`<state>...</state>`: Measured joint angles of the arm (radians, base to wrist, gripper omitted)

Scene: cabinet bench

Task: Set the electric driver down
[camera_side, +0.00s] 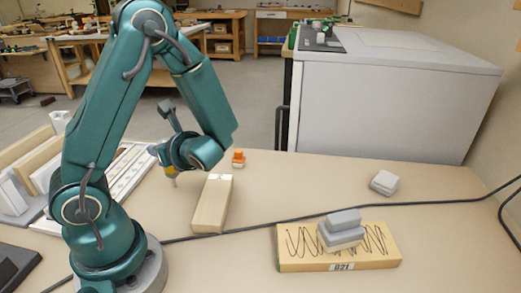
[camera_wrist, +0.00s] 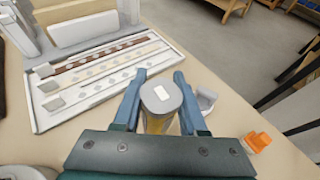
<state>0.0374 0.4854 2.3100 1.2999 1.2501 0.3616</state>
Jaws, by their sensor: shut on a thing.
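The electric driver shows in the wrist view with a grey rounded end (camera_wrist: 161,94) bearing a white label and a yellow body below it. My gripper (camera_wrist: 160,82) is shut on it, one blue finger on each side. In the side view the driver's yellow body (camera_side: 171,171) hangs under my gripper (camera_side: 165,158), with its narrow grey tip pointing down. The tip appears above the bench (camera_side: 270,185), left of a long beige block; the exact gap is hard to tell. Much of the driver's body is hidden by my gripper.
A white tray with strips (camera_wrist: 95,75) lies left of the driver. A beige block (camera_side: 212,205), an orange object (camera_side: 238,159) and a small white piece (camera_wrist: 206,98) are nearby. A black cable (camera_side: 330,214) crosses the bench. A wooden board (camera_side: 300,262) carries grey blocks.

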